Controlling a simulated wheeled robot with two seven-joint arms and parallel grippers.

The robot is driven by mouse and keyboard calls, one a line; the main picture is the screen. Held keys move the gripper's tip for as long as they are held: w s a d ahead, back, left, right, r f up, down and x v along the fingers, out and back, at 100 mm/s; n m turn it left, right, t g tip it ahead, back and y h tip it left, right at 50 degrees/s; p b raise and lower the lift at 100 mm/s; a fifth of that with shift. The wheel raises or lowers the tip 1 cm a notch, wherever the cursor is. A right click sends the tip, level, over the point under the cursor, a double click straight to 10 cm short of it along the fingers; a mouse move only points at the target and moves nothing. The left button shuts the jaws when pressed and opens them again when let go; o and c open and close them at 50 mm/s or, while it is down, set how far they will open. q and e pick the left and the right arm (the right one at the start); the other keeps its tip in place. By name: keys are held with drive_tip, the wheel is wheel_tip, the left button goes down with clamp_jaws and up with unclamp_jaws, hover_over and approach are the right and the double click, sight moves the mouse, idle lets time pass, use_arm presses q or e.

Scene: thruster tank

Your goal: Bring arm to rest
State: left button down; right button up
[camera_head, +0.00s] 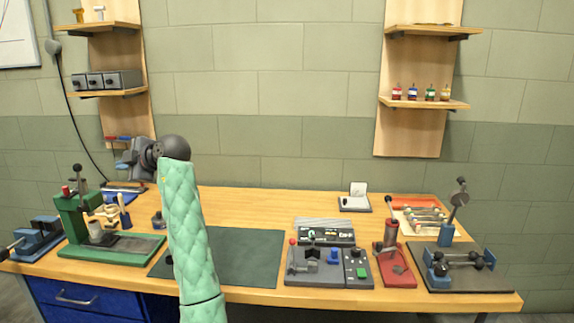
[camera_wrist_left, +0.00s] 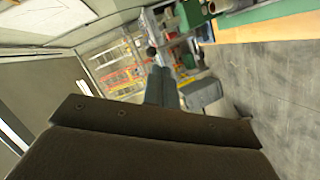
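My left arm, in a pale green quilted sleeve, rises from the bottom of the head view. It ends in a dark rounded wrist and my left gripper (camera_head: 130,160), which points left above the left back part of the wooden workbench (camera_head: 265,200). The gripper is small and partly hidden by the wrist, and its finger opening is unclear. Nothing can be made out in it. The left wrist view shows a dark gripper body across the bottom, tilted toward the room and a grey floor (camera_wrist_left: 270,105). My right gripper is in neither view.
A green press (camera_head: 75,215) and blue vise (camera_head: 35,240) stand at the bench's left. A dark green mat (camera_head: 245,255) lies mid-bench, bare right of my arm. A control panel (camera_head: 328,268), red hand press (camera_head: 392,265) and blue fixture (camera_head: 460,262) stand right. Shelves (camera_head: 425,102) hang behind.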

use_arm(q)
drive_tip(key=s+d+r+m+t+h, duration=0.15)
drive_tip(key=d+m+t+h, duration=0.5)
drive_tip(key=d+m, duration=0.65)
drive_tip(key=s+d+f+m+h, duration=0.35)
drive_tip(key=d+f+m, duration=0.2)
drive_tip(key=f, duration=0.35)
drive_tip(key=s+d+f+m+h, duration=0.3)
drive_tip(key=s+d+f+m, duration=0.2)
drive_tip(key=f+m, duration=0.25)
drive_tip(key=s+d+f+m+g+h+p, duration=0.1)
drive_tip(key=s+d+f+g, duration=0.15)
drive_tip(key=s+f, duration=0.65)
drive_tip(key=s+d+f+m+g+h, duration=0.15)
drive_tip(key=s+d+f, duration=0.25)
drive_tip(key=s+f, duration=0.6)
drive_tip(key=s+d+f+g, duration=0.1)
drive_tip(key=s+f+g, duration=0.4)
drive_tip(key=s+f, duration=1.4)
drive_tip(key=s, duration=0.4)
drive_tip(key=shift+f, duration=0.2)
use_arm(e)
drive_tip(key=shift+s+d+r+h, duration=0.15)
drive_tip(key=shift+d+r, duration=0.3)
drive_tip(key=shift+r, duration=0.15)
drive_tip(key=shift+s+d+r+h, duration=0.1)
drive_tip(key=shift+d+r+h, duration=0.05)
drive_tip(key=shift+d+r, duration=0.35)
